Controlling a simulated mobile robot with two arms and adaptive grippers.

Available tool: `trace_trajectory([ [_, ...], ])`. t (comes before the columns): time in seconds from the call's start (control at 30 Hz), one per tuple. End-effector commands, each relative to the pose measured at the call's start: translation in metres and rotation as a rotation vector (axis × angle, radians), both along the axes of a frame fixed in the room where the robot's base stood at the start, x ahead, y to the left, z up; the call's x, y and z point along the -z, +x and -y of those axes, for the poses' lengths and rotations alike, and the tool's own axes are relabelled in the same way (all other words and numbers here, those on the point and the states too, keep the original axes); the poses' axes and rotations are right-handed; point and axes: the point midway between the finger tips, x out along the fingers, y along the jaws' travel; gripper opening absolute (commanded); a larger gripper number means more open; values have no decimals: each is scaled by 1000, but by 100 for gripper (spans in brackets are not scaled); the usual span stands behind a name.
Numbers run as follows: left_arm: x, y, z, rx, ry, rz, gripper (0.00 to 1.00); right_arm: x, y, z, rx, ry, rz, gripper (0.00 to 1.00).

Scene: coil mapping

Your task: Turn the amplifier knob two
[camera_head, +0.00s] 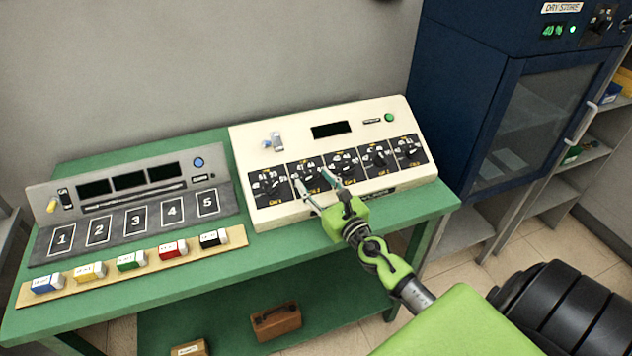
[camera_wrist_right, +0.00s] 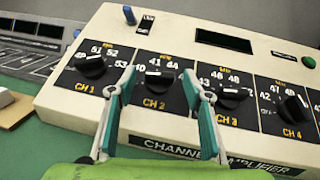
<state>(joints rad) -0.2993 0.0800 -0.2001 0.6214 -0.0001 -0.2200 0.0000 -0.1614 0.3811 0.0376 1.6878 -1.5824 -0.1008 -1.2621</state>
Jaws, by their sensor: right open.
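The amplifier (camera_head: 275,218) is a cream sloped box with a row of black dial panels. It also fills the wrist view (camera_wrist_right: 185,62). Knob two (camera_wrist_right: 158,79), a black knob on the panel marked CH 2, shows between my fingers in the wrist view. My right gripper (camera_head: 313,180) is at the amplifier's front face, over the CH 2 panel. Its fingers (camera_wrist_right: 158,72) are open, one on each side of knob two. I cannot tell whether they touch it. In the head view the fingers partly hide this knob. My left gripper is not in view.
Knob one (camera_wrist_right: 90,66) and knob three (camera_wrist_right: 233,96) lie close beside my fingers. A grey console (camera_head: 130,205) with numbered squares stands left on the green table (camera_head: 205,290). Several coloured blocks lie on a wooden strip (camera_head: 100,278). A blue cabinet (camera_head: 460,100) stands right.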

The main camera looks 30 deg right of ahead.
Motion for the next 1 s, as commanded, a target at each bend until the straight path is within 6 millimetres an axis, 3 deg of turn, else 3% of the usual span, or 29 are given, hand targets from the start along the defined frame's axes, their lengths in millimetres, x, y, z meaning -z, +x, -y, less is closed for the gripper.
trace_trajectory([
  [0.17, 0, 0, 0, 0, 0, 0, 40, 0, 0, 0, 0, 0, 0, 43],
  [0.3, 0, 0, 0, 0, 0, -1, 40, 0, 0, 0, 0, 0, 0, 7],
  [0.67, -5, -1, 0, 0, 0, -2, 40, -1, 0, -2, 29, 21, 3, 8],
  [1.0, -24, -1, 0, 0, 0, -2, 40, -2, 1, -7, 212, 126, 28, 8],
])
